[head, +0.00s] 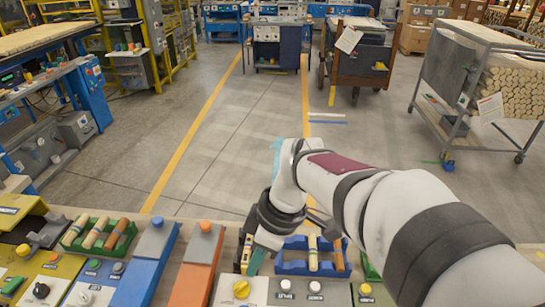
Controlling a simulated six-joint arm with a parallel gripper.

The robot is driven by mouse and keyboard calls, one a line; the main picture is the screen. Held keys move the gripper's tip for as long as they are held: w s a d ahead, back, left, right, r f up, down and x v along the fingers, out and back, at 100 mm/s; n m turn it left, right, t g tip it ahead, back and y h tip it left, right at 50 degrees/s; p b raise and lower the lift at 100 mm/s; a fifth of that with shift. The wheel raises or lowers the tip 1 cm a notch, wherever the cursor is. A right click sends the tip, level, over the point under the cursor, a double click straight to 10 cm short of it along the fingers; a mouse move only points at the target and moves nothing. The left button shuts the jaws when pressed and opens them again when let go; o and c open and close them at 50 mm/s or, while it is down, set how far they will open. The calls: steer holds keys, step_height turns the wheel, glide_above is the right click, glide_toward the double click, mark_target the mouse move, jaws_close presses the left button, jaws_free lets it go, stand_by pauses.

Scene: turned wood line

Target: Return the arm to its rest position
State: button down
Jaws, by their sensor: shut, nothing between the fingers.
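My arm (390,215) reaches in from the lower right, white and grey with dark bands and a dark red patch. It bends down at the wrist over the front bench. My gripper (252,262) points down at the bench, left of a blue rack (290,268), and is shut and empty. Its fingertips are small here, and the wrist covers part of the view around them. The blue rack holds turned wooden pieces (312,252) and is partly hidden by my arm.
A green rack (72,245) with several wooden pieces stands on the bench at left. Beside it are blue (145,268) and orange (197,265) sloped units and panels with knobs. Beyond lies open floor (220,140) with yellow lines. A cart of wooden rods (515,92) stands at right.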

steer(key=s+d+f+m+h, duration=0.1)
steer(key=s+d+m, duration=0.5)
steer(key=s+m, duration=0.2)
steer(key=s+d+f+m, duration=0.1)
steer(key=s+d+m, duration=0.5)
steer(key=s+m, duration=0.3)
steer(key=m, duration=0.4)
steer(key=shift+d+m+h, duration=0.15)
steer(key=shift+m+h, duration=0.15)
steer(key=shift+h, duration=0.1)
